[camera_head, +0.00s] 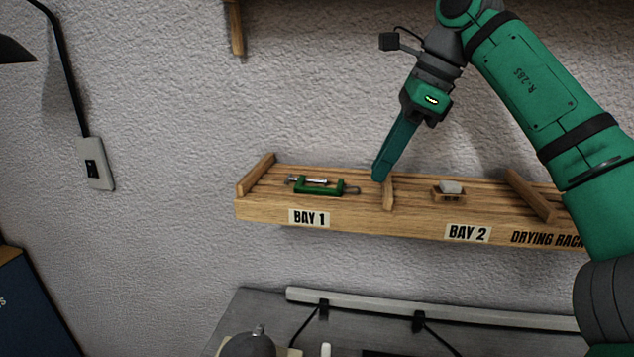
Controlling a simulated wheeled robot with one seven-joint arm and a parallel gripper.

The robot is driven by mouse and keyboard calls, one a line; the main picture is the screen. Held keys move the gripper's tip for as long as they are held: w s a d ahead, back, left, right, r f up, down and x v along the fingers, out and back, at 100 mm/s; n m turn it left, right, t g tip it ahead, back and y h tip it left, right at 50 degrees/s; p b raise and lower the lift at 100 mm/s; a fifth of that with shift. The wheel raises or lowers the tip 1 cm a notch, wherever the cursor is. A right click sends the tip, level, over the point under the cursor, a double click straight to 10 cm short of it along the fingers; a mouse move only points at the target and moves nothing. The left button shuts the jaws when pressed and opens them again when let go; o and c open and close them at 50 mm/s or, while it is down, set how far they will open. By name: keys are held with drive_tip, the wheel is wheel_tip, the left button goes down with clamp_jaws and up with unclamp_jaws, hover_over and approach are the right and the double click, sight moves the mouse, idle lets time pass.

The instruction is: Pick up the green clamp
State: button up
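The green clamp (320,187) lies on the wooden drying rack (270,208), above the BAY 1 label. It has a green C-shaped frame and a silver screw along its far side. My gripper (380,177) points down at the divider between the two bays, to the right of the clamp and apart from it. Its fingers show edge-on as one teal shape, so I cannot tell whether they are open or shut. I see nothing held in it.
A small wooden block with a pale piece on top (450,188) sits in BAY 2. A wooden divider (388,193) separates the bays, and a raised end strip (256,173) bounds BAY 1 at left. A grey bench (245,310) with a pale bar (430,308) stands below.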

approach(312, 187)
drive_tip(key=shift+x, duration=3.7)
drive_tip(key=shift+s, duration=0.1)
drive_tip(key=shift+c, duration=0.3)
clamp_jaws()
